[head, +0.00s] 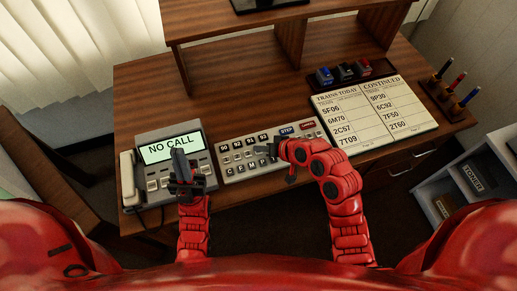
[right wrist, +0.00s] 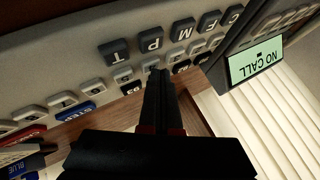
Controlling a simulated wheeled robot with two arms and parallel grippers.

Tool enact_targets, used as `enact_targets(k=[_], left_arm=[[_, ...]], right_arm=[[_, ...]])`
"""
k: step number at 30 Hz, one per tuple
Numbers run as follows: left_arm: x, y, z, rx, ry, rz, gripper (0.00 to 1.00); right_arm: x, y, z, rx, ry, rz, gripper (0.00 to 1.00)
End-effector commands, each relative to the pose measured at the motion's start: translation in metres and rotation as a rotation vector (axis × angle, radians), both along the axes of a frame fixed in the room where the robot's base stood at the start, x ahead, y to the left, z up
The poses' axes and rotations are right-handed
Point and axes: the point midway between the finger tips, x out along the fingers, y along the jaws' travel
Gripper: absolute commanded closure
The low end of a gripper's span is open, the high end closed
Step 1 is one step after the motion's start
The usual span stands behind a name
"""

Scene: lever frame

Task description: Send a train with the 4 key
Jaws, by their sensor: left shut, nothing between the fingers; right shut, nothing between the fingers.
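The key panel (head: 240,177) lies on the desk in the middle of the head view. It has dark number keys, a blue STEP key (head: 287,130), a red key (head: 307,125), pale keys and dark letter keys. My right gripper (head: 262,150) is shut and empty over the panel. In the right wrist view its fingertips (right wrist: 157,73) are at the pale key row, below the dark P key (right wrist: 150,40); I cannot tell whether they touch. The 4 key cannot be read. My left gripper (head: 179,156) is shut and empty in front of the phone unit (head: 203,150), whose screen reads NO CALL.
A train list board (head: 372,112) lies right of the panel. Behind it is a tray of blocks (head: 345,73). A pen holder (head: 453,103) stands at the desk's right. A shelf (head: 235,25) spans the back. Bare desk (head: 150,95) shows at the back left.

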Motion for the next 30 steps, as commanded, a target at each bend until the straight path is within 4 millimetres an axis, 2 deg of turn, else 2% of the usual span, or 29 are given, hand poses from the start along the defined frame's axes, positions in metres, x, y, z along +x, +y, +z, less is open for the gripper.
enact_targets(k=[6,19,30], left_arm=[[0.0,0.0,0.008,0.0,0.0,0.0,1.0],[0.0,0.0,0.011,0.0,0.0,0.0,1.0],[0.0,0.0,0.034,0.0,0.0,0.0,1.0]], right_arm=[[0.0,0.0,0.012,0.001,0.001,0.0,1.0],[0.0,0.0,0.017,0.001,0.001,0.0,1.0],[0.001,0.0,0.053,0.002,-0.004,-0.001,1.0]])
